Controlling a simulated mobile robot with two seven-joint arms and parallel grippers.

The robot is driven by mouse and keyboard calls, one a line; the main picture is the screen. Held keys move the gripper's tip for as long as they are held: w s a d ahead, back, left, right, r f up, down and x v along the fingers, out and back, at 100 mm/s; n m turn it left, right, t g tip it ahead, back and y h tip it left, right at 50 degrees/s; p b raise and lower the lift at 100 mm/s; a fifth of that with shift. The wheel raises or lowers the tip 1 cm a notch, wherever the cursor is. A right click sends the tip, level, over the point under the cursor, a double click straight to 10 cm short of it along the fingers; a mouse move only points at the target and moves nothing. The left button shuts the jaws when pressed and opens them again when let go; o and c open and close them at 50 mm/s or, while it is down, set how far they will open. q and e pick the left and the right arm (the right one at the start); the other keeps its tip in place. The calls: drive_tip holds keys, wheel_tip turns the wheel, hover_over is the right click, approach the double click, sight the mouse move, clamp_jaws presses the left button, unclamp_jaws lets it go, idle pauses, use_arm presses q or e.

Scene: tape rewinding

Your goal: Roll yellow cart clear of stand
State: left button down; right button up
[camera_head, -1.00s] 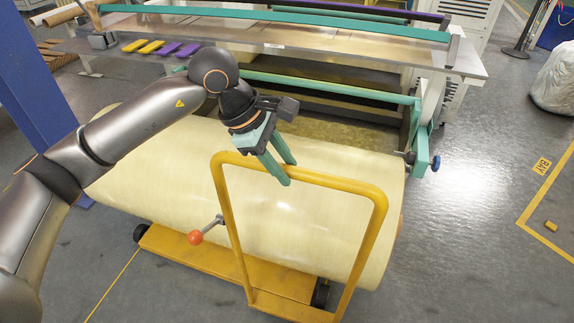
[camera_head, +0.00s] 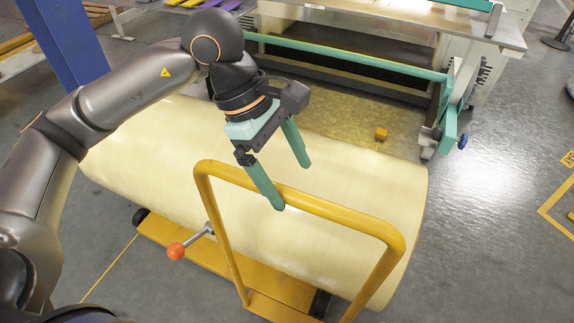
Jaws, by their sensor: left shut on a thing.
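The yellow cart (camera_head: 275,283) stands on the grey floor and carries a large cream roll (camera_head: 345,185) lying on its side. Its yellow hoop handle (camera_head: 355,218) rises on the near side of the roll. My left gripper (camera_head: 293,185) comes from above with its two green fingers either side of the handle's top bar, shut on it. The stand (camera_head: 350,65), with a green bar and a grey table top, is behind the roll. A strip of floor shows between the roll and the stand. My right gripper is out of view.
A blue post (camera_head: 70,45) stands at the far left. A lever with an orange knob (camera_head: 176,251) sticks out in front of the roll.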

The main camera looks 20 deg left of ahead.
use_arm(q)
drive_tip(key=w, duration=0.1)
drive_tip(key=w+t, duration=0.1)
drive_tip(key=w, duration=0.1)
drive_tip(key=shift+w+a+r+n+t, duration=0.25)
drive_tip(key=shift+w+r+n+t, duration=0.05)
drive_tip(key=shift+w+r+t, duration=0.1)
drive_tip(key=shift+c, duration=0.5)
unclamp_jaws()
drive_tip(key=shift+c, duration=1.4)
drive_tip(key=shift+r, duration=0.25)
drive_tip(key=shift+c, duration=0.8)
drive_tip(key=shift+g, duration=0.4)
drive_tip(key=v, duration=0.2)
drive_tip(key=p+v, duration=0.1)
drive_tip(key=v, duration=0.2)
drive_tip(key=shift+s+a+r, duration=0.1)
drive_tip(key=shift+s+r, duration=0.25)
drive_tip(key=shift+s, duration=0.05)
drive_tip(key=shift+c, duration=0.3)
wheel_tip(320, 180, up, 5)
drive_tip(key=s+a+g+p, duration=0.1)
drive_tip(key=s+a, duration=0.1)
drive_tip(key=shift+s+a, duration=0.2)
drive_tip(key=shift+s, duration=0.15)
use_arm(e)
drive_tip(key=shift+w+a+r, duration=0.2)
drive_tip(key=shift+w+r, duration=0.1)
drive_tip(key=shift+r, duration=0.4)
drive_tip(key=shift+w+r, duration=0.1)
